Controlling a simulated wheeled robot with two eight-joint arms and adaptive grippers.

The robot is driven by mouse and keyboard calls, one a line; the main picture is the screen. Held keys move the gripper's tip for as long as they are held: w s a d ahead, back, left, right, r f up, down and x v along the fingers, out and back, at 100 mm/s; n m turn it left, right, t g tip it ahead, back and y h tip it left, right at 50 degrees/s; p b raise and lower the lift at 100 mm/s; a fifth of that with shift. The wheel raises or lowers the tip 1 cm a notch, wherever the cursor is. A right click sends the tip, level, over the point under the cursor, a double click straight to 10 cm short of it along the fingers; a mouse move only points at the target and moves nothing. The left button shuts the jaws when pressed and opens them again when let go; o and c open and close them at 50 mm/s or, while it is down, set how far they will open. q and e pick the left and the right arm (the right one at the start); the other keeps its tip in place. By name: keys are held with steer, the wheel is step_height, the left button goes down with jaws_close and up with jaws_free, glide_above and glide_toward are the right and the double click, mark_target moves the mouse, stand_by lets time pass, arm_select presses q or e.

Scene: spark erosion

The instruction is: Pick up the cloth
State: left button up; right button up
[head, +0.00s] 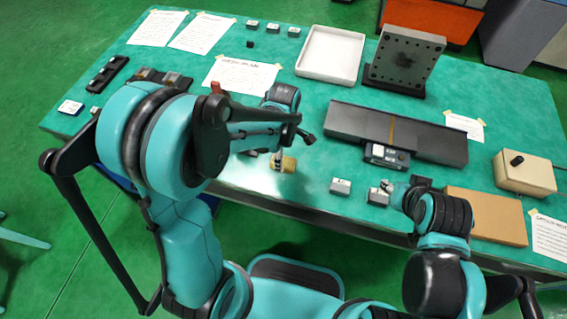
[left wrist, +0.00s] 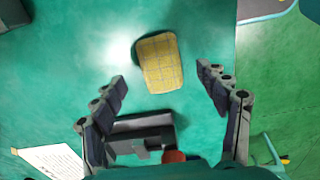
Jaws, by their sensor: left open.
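The cloth (head: 288,165) is a small yellow checked pad lying near the table's front edge in the head view, partly hidden by my left gripper. In the left wrist view the whole cloth (left wrist: 158,62) lies flat on the teal tabletop. My left gripper (left wrist: 161,77) is open and empty, with its fingers apart on either side of the view and the cloth between and just beyond their tips. My right gripper (head: 388,190) is close to a small grey block (head: 378,196) at the front of the table; its fingers are too small to tell their state.
Another grey block (head: 341,187) stands right of the cloth. A long dark unit (head: 425,135), a brown board (head: 486,215) and a beige box (head: 524,172) are farther right. A white tray (head: 331,55) and a drilled plate (head: 405,58) stand behind.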

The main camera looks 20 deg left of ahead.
arm_select(q)
step_height(320, 180, down, 4)
steer(key=shift+a+r+b, duration=0.1)
steer(key=shift+r+b, duration=0.05)
steer(key=shift+b, duration=0.55)
steer(key=shift+r, duration=0.1)
steer(key=c, duration=1.1)
steer(key=shift+c, duration=0.2)
steer(key=shift+r, duration=0.15)
step_height(320, 180, up, 4)
steer(key=p, duration=0.2)
steer(key=shift+r+p, duration=0.25)
steer(key=shift+p, duration=0.1)
steer(key=s+d+r+p, duration=0.3)
steer(key=s+d+r, duration=0.2)
steer(key=d, duration=0.5)
steer(key=shift+s+d+r, duration=0.15)
steer(key=shift+s+r, duration=0.1)
steer(key=shift+r, duration=0.35)
